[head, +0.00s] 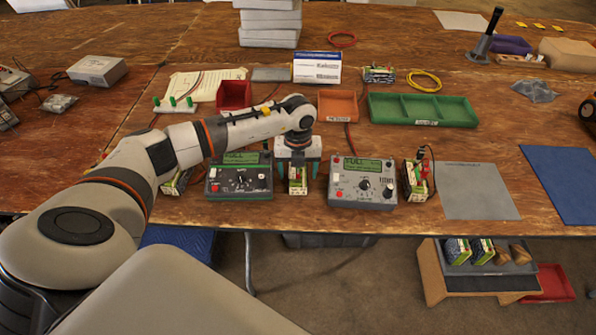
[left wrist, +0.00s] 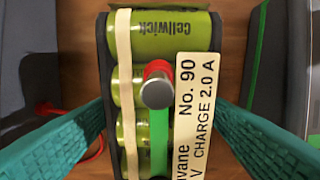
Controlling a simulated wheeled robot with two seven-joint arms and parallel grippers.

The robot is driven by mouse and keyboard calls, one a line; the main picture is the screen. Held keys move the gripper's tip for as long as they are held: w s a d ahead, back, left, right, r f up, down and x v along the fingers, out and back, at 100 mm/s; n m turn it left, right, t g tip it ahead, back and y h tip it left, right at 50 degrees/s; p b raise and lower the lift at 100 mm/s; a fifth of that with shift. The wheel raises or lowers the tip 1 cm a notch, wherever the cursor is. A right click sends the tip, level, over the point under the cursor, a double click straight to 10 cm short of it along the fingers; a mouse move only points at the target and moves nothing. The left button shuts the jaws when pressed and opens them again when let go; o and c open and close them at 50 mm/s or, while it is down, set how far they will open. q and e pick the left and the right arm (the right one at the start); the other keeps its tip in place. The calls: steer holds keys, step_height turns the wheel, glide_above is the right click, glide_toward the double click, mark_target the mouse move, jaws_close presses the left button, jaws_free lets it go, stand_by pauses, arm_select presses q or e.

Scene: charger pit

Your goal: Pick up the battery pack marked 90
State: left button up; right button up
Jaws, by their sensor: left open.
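The battery pack marked 90 (left wrist: 130,90) fills the middle of the left wrist view. It has green cells, a cream strap, a red-ringed metal terminal and a cream label reading "No. 90" and "CHARGE 2.0 A". In the head view the pack (head: 297,186) stands between the two chargers, partly hidden under my left gripper (head: 296,172). My left gripper is open, with its teal fingers on either side of the pack; in the left wrist view a gap shows beside each finger. My right gripper is not in view.
A dark green charger (head: 240,182) is close on the left and a grey charger (head: 362,182) close on the right, both displays reading "FULL". Another pack (head: 415,180) with leads stands right of the grey charger. A grey mat (head: 478,191) lies clear further right.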

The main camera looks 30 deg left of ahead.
arm_select(q)
steer(key=shift+f, duration=0.25)
steer(key=c, duration=1.4)
steer(key=shift+w+r, duration=0.1)
steer(key=shift+r, duration=0.05)
jaws_close()
